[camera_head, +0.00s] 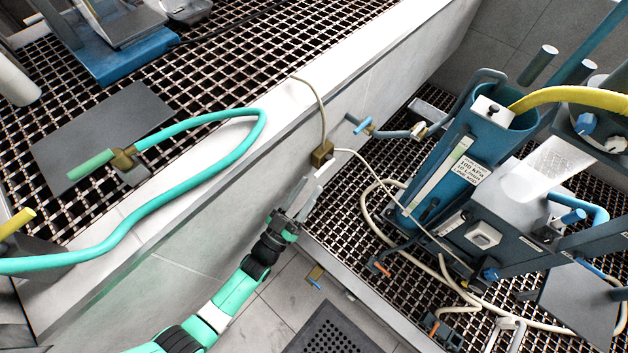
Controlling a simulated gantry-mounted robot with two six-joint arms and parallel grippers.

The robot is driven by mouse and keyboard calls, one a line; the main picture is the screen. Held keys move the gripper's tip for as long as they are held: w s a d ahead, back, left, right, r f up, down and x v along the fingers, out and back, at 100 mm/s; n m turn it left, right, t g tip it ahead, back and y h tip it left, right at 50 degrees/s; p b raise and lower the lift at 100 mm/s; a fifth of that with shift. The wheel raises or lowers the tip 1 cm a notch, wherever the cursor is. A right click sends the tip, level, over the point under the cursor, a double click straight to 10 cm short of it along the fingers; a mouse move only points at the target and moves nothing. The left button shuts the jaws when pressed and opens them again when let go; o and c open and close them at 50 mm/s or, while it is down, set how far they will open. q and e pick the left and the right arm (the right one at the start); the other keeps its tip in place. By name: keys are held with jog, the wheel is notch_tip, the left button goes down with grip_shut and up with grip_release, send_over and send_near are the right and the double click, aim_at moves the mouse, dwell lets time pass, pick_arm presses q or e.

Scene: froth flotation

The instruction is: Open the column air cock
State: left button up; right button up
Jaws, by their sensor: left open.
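A small brass block (322,153), which looks like the air cock, sits on the pale wall face. A thin cream hose (318,98) runs up from it over the ledge, and another runs right towards the blue-grey column (456,160). My left gripper (309,190) comes up from below, with its fingers just under the block. It is open, and I see nothing held between its fingers. I cannot tell whether a finger touches the block. The cock's handle is not clear from here. My right gripper is not in view.
A blue-handled valve (359,125) on a pipe stands right of the block. A teal hose (225,170) loops over the pale ledge (290,98). Cream hose (365,210) coils on the grating by the column. The tiled floor below the wall is mostly clear.

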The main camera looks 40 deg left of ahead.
aim_at(315, 178)
pick_arm(q)
jog(key=x, duration=0.3)
jog(key=shift+w, duration=0.1)
jog(key=shift+c, duration=0.2)
grip_shut()
jog(key=shift+a, duration=0.1)
dwell(1.1)
